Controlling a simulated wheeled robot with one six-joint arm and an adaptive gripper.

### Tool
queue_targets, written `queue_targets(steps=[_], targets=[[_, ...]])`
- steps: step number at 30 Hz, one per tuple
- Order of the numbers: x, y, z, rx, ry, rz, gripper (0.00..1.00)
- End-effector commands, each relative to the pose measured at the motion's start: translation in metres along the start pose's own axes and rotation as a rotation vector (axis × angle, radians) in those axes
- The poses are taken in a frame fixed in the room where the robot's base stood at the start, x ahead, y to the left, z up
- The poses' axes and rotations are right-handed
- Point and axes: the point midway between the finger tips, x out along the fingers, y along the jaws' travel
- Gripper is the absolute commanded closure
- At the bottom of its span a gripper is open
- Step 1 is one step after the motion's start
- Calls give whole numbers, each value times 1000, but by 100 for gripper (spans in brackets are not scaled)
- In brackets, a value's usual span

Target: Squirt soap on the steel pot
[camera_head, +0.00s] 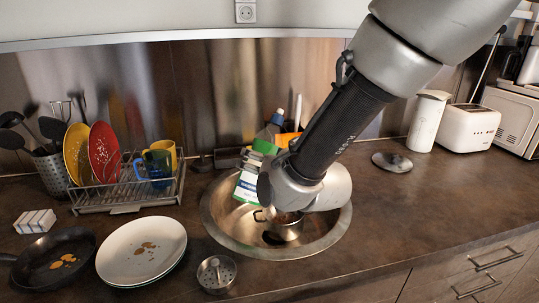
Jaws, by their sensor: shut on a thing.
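The steel pot (285,229) sits in the round sink basin, partly covered by my wrist from above. A soap bottle (247,185) with a white and blue label and green parts is tilted over the left side of the sink, just left of my wrist. My gripper (265,189) is at the end of the arm over the sink, shut on the soap bottle. Its fingers are mostly hidden behind the wrist. The pot's inside is mostly hidden, and I cannot see any soap on it.
A dish rack (125,196) with plates and mugs stands at left. White plates (140,250), a frying pan (55,262) and a strainer (216,273) lie in front. A dark bottle (270,131) stands behind the sink. The counter to the right is mostly clear, with a toaster (467,128) behind.

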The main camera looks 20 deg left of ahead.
Motion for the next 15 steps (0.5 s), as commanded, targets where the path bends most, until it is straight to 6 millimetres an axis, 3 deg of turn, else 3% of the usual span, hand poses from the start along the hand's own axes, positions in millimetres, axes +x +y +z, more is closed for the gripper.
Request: queue_targets(steps=[5,15], targets=[[-7,-14,21,157,-86,-8,68],[-9,-20,56,526,-292,-24,68]])
